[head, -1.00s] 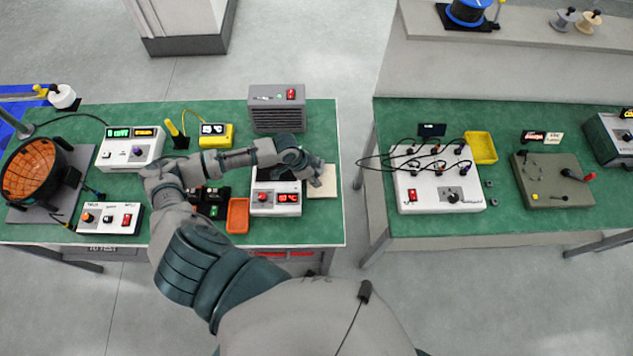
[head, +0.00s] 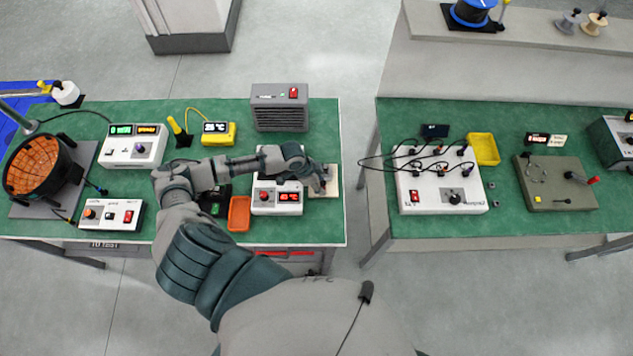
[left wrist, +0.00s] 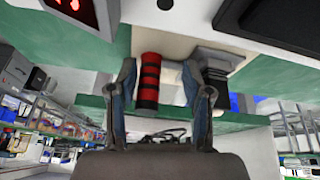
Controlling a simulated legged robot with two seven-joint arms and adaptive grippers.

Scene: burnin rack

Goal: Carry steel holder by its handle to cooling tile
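The cooling tile (head: 333,187) is a cream slab on the left green table, right of a white unit with a red display. My left gripper (head: 321,184) is over it in the head view and hides part of it. In the left wrist view, a red and black banded handle (left wrist: 149,82) stands between the fingers of my left gripper (left wrist: 160,95), closer to the left finger. The fingers are apart, with a gap right of the handle. A grey and dark metal body (left wrist: 217,65), perhaps the steel holder, shows beside the right finger. The tile (left wrist: 150,38) shows behind the handle. My right gripper is not in view.
The white unit (head: 278,208) is just left of the tile, with an orange tray (head: 239,213) beside it. A grey vented box (head: 280,108) stands behind. The table's right edge is close to the tile, with a gap before the second table (head: 440,226).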

